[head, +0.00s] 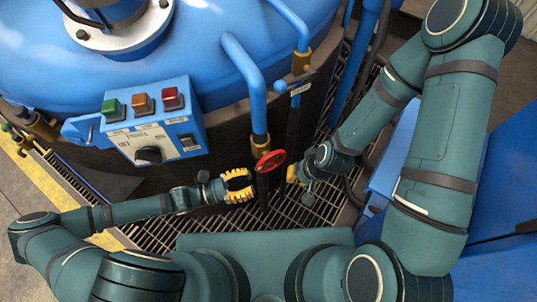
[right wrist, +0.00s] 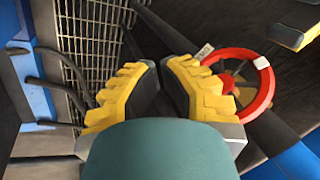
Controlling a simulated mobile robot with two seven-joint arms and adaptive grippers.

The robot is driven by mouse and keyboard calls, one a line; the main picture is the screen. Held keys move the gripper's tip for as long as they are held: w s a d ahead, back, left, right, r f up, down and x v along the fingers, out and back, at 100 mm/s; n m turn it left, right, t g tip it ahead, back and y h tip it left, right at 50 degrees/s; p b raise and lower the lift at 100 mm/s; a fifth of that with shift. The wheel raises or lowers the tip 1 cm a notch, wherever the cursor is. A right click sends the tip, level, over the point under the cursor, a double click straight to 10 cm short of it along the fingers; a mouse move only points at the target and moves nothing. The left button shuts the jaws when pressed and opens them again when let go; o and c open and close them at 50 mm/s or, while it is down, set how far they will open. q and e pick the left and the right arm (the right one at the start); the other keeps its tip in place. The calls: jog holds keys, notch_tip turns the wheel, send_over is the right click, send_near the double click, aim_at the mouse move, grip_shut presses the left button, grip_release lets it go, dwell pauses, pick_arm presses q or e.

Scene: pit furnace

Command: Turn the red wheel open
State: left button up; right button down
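The red wheel (head: 270,161) sits at the lower end of a blue pipe with a brass fitting, near the middle of the head view. It also shows at the right in the right wrist view (right wrist: 240,85). My left gripper (head: 242,186) is open and empty, with yellow fingers, to the left of and a little below the wheel. My right gripper (head: 292,173) is just right of the wheel. In the right wrist view its fingers (right wrist: 160,68) have a narrow gap with nothing between them, and one finger overlaps the wheel's left edge. Contact cannot be told.
A blue control box (head: 150,130) with green, orange and red buttons is on the left. The blue furnace vessel (head: 180,60) fills the back. Blue pipes (head: 248,75) come down around the wheel. A floor grating (head: 300,205) lies below.

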aim_at(271, 158)
pick_arm(q)
jog(key=w+a+r+n+t+y+p, duration=0.1)
jog(key=a+r+n+t+y+p, duration=0.2)
jog(key=r+y, duration=0.35)
jog(key=shift+m+g, duration=0.3)
jog(key=shift+g, duration=0.2)
jog(key=b+x, duration=0.1)
jog(key=x, duration=0.7)
jog(key=b+x, duration=0.1)
jog(key=x, duration=0.4)
jog(key=shift+w+a+b, duration=0.25)
jog(key=shift+b, duration=0.1)
grip_shut()
